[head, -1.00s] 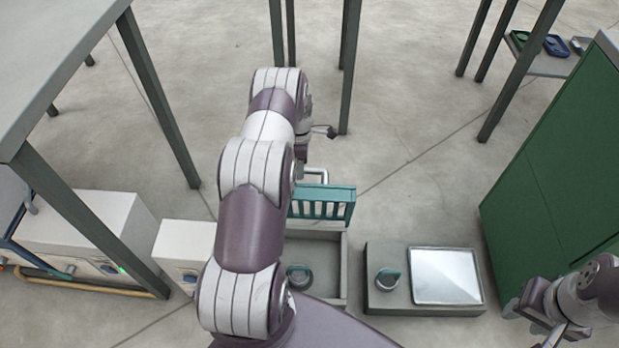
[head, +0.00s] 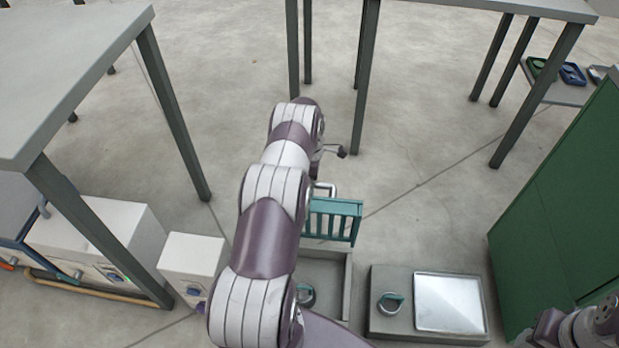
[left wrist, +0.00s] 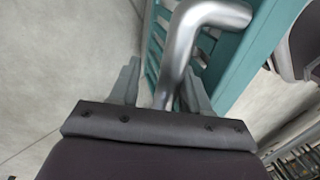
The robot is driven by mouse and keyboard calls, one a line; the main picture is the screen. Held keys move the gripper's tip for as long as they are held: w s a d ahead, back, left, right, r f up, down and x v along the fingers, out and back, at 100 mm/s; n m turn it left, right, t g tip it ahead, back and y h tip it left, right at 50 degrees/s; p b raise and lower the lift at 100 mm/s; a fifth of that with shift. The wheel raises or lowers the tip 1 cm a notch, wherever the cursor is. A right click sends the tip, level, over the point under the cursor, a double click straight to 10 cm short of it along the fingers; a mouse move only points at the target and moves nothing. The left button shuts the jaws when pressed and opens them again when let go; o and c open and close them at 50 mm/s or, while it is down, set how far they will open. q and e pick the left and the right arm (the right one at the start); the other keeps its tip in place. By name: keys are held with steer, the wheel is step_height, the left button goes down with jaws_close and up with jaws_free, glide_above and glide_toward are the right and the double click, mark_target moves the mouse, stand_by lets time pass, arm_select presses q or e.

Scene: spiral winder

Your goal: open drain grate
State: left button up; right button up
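The teal slatted drain grate (head: 332,221) stands raised, at a steep angle, at the far edge of the grey drain box (head: 347,290). The box opening below it is uncovered. A silver bent handle (head: 323,187) is at the grate's far side; it also shows in the left wrist view (left wrist: 178,50). My left gripper (left wrist: 162,88) is around the handle, with a finger on each side and a visible gap at the left finger. In the head view my left arm hides it. My right gripper's wrist (head: 555,328) is at the bottom right; its fingertips are not clear.
A grey block (head: 390,327) with a ring handle and a pale plate (head: 449,303) lies right of the drain. A green cabinet (head: 560,200) stands further right. White boxes (head: 190,265) and a table (head: 60,70) are left. Open floor lies beyond the grate.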

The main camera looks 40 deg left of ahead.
arm_select(q)
steer(key=p+v, duration=0.2)
steer(key=v, duration=0.1)
steer(key=p+v, duration=0.1)
steer(key=v, duration=0.1)
steer(key=shift+s+d+r, duration=0.15)
steer(key=shift+d+r, duration=0.15)
steer(key=w+d+r+p, duration=0.2)
steer(key=d+r, duration=0.4)
steer(key=d, duration=0.5)
steer(key=shift+p, duration=0.35)
